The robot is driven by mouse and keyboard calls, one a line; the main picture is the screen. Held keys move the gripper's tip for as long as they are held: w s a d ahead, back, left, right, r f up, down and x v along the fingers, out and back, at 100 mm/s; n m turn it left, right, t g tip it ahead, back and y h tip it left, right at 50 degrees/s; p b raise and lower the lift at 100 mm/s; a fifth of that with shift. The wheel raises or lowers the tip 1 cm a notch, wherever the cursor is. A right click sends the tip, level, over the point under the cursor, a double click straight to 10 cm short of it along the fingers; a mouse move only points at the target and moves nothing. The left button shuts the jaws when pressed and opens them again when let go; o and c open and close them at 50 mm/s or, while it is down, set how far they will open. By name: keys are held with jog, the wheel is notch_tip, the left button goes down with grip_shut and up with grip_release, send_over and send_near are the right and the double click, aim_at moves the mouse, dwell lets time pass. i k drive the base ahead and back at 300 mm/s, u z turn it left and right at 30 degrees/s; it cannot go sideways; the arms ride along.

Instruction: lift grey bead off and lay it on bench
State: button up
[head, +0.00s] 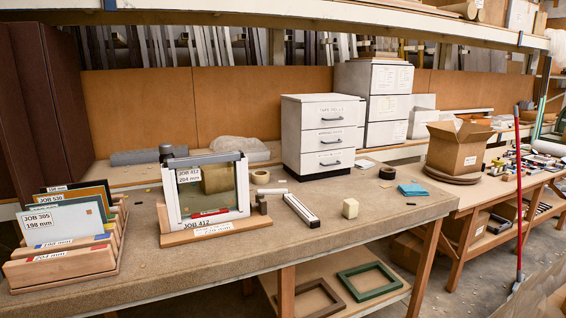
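A white upright frame labelled JOB 412, 204 mm, stands on a wooden base (216,231) on the bench (340,232). A dark grey bar, which looks like the grey bead (205,159), lies across the top of the frame, with a darker piece at its left end. White side pieces (171,202) stand below it. A pane shows inside the frame, with a red item (209,213) low in front of it. My gripper is not in view.
A rack of sample panels (68,222) stands at the left. A white bar (300,209), a cream block (350,208), tape (387,173) and blue cloths (413,190) lie right of the frame. Drawers (322,138) stand behind. The bench's front right is clear.

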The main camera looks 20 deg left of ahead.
aim_at(186, 162)
jog(key=u, duration=0.5)
jog(key=i, duration=1.7)
jog(key=u, duration=1.85)
jog(key=i, duration=0.65)
jog(key=u, duration=0.65)
